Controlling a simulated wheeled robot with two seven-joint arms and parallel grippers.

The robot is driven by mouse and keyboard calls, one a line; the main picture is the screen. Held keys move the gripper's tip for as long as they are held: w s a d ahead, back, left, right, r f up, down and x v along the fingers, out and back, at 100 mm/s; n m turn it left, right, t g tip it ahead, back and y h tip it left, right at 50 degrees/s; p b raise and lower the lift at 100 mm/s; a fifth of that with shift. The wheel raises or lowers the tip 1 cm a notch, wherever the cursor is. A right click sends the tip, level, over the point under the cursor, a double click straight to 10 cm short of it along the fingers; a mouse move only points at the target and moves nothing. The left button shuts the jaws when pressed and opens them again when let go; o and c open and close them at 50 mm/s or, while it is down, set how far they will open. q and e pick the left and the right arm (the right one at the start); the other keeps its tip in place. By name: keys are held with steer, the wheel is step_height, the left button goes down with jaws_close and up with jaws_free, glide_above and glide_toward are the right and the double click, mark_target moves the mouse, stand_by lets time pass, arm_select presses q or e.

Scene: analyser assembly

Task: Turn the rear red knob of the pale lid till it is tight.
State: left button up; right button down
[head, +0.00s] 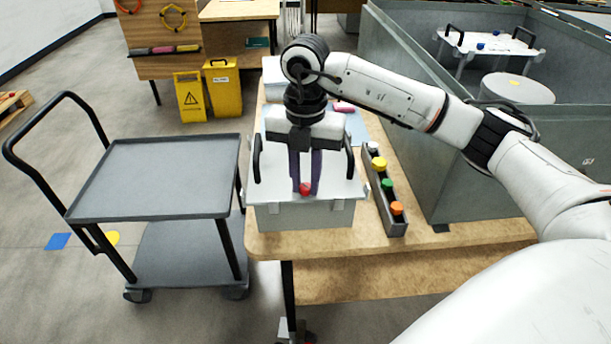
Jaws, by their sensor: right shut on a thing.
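The pale lid (268,191) lies on a grey box (290,216) on the wooden table, with a black handle at each side. A red knob (305,189) shows near the lid's edge closest to me. My right gripper (305,187) reaches down from above, its dark fingers shut on this red knob. The gripper and wrist hide the middle and far part of the lid, so I cannot see whether another knob is there. My left gripper is out of view.
A rack (391,215) with several coloured caps stands right of the box. A grey cart (160,175) stands left of the table. A grey-walled enclosure (455,165) at right holds another pale plate (490,43) with handles. The table's front right is clear.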

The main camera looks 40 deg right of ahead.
steer(key=m, duration=0.2)
steer(key=m+p, duration=0.1)
steer(key=m, duration=0.1)
steer(key=shift+w+d+r+m, duration=0.1)
steer(key=shift+w+r+m, duration=0.1)
steer(key=shift+r+m, duration=0.15)
steer(key=m+p, duration=0.1)
steer(key=m, duration=0.4)
steer(key=shift+p, duration=0.35)
steer(key=m+p, duration=0.1)
steer(key=m, duration=0.7)
steer(key=shift+f+p, duration=0.1)
steer(key=shift+p, duration=0.25)
steer(key=shift+m, duration=0.25)
steer(key=c, duration=1.6)
jaws_free()
steer(key=shift+o, duration=0.2)
steer(key=shift+s, duration=0.1)
steer(key=shift+f, duration=0.1)
